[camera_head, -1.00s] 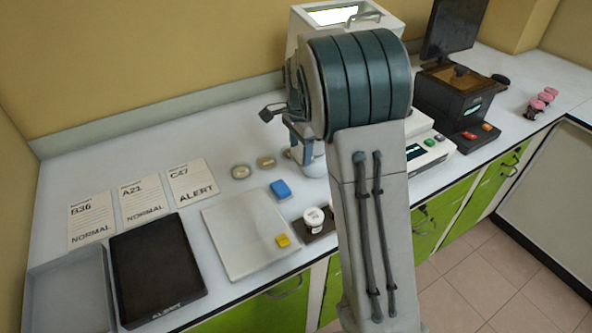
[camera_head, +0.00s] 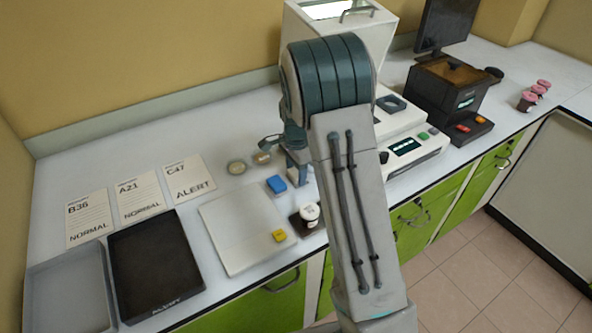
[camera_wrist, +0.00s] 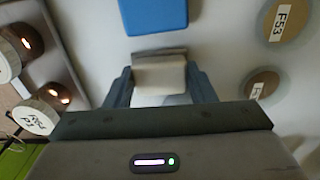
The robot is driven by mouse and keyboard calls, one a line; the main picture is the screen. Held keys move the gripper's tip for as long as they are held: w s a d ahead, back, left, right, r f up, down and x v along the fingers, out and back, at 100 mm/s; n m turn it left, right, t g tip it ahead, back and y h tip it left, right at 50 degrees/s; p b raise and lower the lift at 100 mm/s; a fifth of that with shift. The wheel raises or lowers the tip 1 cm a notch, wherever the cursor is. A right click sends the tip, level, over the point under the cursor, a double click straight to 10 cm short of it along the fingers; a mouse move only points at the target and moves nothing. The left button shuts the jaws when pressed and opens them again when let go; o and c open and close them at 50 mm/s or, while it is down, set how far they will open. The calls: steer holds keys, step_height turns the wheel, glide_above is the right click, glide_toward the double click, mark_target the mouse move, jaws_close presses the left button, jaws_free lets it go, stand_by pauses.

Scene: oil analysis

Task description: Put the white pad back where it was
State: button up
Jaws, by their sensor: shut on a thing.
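The white pad (camera_wrist: 160,76) is a pale block between the fingers of my gripper (camera_wrist: 160,84) in the wrist view. My gripper is shut on it. Whether the pad touches the counter I cannot tell. In the head view my gripper (camera_head: 296,172) is partly hidden by my arm, just right of the blue pad (camera_head: 277,184). The blue pad also shows ahead of the fingers in the wrist view (camera_wrist: 153,14). The yellow pad (camera_head: 279,236) lies on the front right corner of a pale board (camera_head: 235,225).
A white-lidded jar (camera_head: 309,212) stands in a dark holder right of the board. Round tins (camera_head: 237,167) lie behind the board. A black tray (camera_head: 155,265), a grey tray (camera_head: 68,290) and label cards (camera_head: 140,200) are at the left. A white analyser (camera_head: 405,145) stands at the right.

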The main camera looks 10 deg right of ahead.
mark_target(296, 173)
steer(key=shift+f, duration=0.15)
steer(key=o, duration=0.9)
steer(key=shift+o, duration=0.2)
steer(key=s+r+n, duration=0.2)
steer(key=s+r, duration=0.1)
steer(key=r, duration=0.5)
steer(key=s+r+n, duration=0.1)
steer(key=s+r, duration=0.2)
steer(key=r, duration=0.5)
steer(key=s+n+t, duration=0.3)
steer(key=s+n, duration=0.8)
steer(key=s, duration=1.1)
steer(key=shift+b, duration=0.35)
